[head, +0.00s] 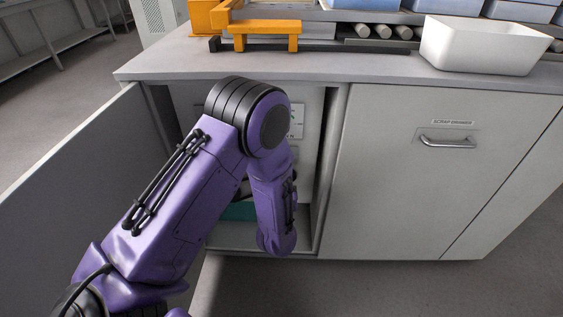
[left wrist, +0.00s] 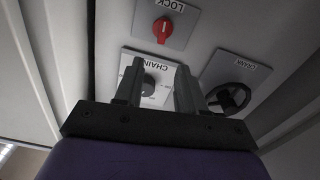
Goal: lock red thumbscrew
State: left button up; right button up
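The red thumbscrew (left wrist: 163,30) shows at the top of the left wrist view, on a white plate marked LOCK on the panel inside the cabinet. My left gripper (left wrist: 158,80) is open, its two dark fingers spread apart with nothing held between them. The fingers point toward the panel and appear in front of the CHAIN plate (left wrist: 165,98) and its dark round knob (left wrist: 148,84). The red thumbscrew is beyond the fingertips in the picture, apart from them. In the head view my left arm reaches into the open cabinet and hides the thumbscrew. My right gripper is not in view.
A dark handwheel (left wrist: 229,97) sits on a plate right of the fingers. The open cabinet door (head: 85,190) stands to the left of my arm. A closed scrap drawer front (head: 430,180) is on the right. The counter (head: 340,70) above carries an orange bracket (head: 265,28) and white bin (head: 480,45).

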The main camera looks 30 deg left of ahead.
pick_arm(q)
jog(key=b+x, duration=0.1)
jog(key=x, duration=0.7)
jog(key=shift+w, duration=0.2)
jog(key=shift+f, duration=0.1)
grip_shut()
